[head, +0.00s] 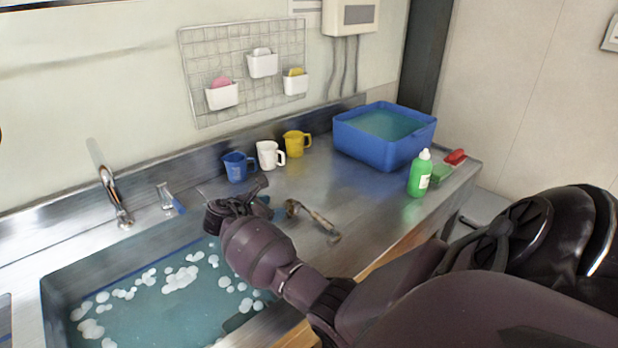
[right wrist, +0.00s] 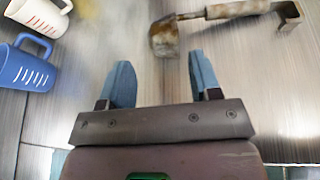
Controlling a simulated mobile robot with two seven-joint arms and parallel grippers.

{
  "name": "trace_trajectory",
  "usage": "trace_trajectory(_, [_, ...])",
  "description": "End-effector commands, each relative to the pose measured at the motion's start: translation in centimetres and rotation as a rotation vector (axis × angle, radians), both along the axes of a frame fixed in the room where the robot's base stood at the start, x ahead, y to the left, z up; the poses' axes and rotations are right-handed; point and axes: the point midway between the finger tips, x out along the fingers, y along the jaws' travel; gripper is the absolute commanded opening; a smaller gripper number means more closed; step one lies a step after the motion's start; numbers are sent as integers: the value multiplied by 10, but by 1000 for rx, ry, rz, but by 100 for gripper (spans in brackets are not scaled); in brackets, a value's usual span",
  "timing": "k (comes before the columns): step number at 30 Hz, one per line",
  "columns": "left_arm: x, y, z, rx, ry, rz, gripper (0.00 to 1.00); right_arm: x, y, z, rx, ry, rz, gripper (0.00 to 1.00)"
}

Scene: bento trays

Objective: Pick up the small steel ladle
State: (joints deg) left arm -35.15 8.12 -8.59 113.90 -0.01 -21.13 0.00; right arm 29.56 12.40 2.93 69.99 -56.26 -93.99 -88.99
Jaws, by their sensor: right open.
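The small ladle (head: 318,219) lies on the steel counter to the right of the sink, its bowl towards my gripper and its brownish handle pointing away to the right. In the right wrist view the ladle's bowl (right wrist: 164,38) is just beyond the fingertips, and its handle, with a hooked end, runs to the upper right. My right gripper (head: 262,203) is open and empty over the counter beside the sink's edge; its blue fingers (right wrist: 160,75) are spread apart, with bare counter between them. The ladle is not touched. My left gripper is out of view.
Blue (head: 238,166), white (head: 270,155) and yellow (head: 297,143) jugs stand along the back wall. The sink (head: 60,295) holds foamy water at left. A blue tub (head: 376,146) and a green bottle (head: 420,173) stand at right. The counter around the handle is clear.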

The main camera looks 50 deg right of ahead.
Motion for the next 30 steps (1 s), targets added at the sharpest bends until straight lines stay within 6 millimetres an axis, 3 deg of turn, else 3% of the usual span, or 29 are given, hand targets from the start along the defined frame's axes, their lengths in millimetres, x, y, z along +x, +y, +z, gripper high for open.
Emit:
trace_trajectory(3, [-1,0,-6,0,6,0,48,0,-16,-9,-2,2,-2,58])
trace_trajectory(11, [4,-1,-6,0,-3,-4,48,1,-31,-16,-1,0,-1,58])
trace_trajectory(21, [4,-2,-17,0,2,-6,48,3,-67,-37,-1,1,-1,58])
trace_trajectory(29, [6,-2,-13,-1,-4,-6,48,4,-69,-36,0,-1,1,58])
trace_trajectory(30, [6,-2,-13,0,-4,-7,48,4,-69,-36,0,0,1,52])
